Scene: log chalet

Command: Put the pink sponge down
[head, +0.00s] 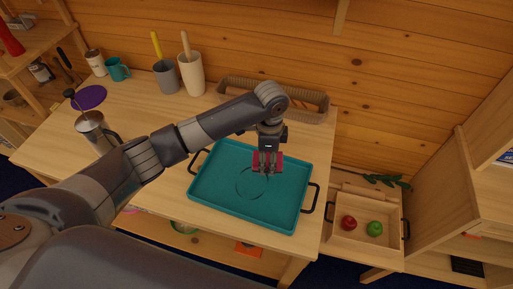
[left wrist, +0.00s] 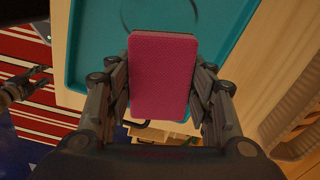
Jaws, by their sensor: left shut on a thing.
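The pink sponge (left wrist: 163,75) is held between the fingers of my left gripper (head: 267,165), which is shut on it. In the head view the sponge (head: 259,161) shows as a pinkish-red block at the fingertips, over the upper right part of the teal tray (head: 222,204). The tray has a dark circle marked on its floor and black handles. The tray also shows behind the sponge in the left wrist view (left wrist: 88,45). Whether the sponge touches the tray floor I cannot tell. A dark gripper, apparently my right one (left wrist: 30,84), shows at the left edge of the wrist view.
The tray lies on a wooden table (head: 150,115). A woven basket (head: 312,112) stands behind it, with grey and cream holders (head: 190,75) at the back. A metal pot (head: 93,128) stands left. A wooden box (head: 365,245) with red and green fruit is right.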

